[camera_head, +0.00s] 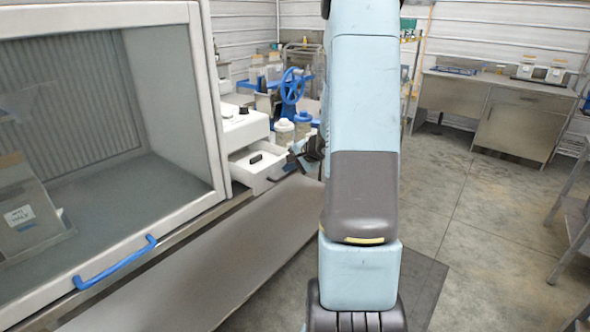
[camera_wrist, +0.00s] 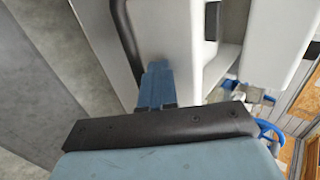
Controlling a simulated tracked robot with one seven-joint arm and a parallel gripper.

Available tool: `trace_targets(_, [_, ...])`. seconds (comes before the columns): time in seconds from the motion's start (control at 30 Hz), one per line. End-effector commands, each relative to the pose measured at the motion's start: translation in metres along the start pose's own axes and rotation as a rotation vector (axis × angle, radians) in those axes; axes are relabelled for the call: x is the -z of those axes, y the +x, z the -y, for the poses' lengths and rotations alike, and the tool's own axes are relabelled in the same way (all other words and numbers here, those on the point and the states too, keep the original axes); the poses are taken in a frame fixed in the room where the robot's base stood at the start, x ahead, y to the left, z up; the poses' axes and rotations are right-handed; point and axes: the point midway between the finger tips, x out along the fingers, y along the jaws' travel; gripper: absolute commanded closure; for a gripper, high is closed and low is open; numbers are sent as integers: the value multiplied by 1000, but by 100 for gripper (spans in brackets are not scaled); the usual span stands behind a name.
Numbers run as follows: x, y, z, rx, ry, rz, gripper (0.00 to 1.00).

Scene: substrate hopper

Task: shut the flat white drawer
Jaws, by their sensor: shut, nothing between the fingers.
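The flat white drawer (camera_head: 262,181) is pulled out of a white bench unit (camera_head: 243,130) in the head view. A small dark object (camera_head: 255,158) shows inside it. My gripper (camera_head: 294,158) is shut and empty at the drawer's right, front end, partly hidden by my arm. In the wrist view, the shut blue fingers (camera_wrist: 157,72) reach to the white drawer front (camera_wrist: 172,30), with a dark curved strip (camera_wrist: 127,40), perhaps its handle, just left of them. I cannot tell whether the fingertips touch the drawer.
A glass-fronted cabinet (camera_head: 205,100) with a blue handle (camera_head: 115,262) stands left of the drawer. White tubs (camera_head: 284,131) and a blue handwheel (camera_head: 292,86) stand behind it. A grey bench top (camera_head: 215,262) lies in front. The floor at right is open.

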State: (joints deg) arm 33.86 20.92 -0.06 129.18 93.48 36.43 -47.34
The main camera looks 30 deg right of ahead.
Motion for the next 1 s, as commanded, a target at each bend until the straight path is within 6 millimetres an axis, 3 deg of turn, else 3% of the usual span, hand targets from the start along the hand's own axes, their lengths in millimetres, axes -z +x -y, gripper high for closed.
trace_targets(0.6, [0,97,89,0,-1,2,100])
trace_targets(1.0, [0,118,110,2,1,0,100])
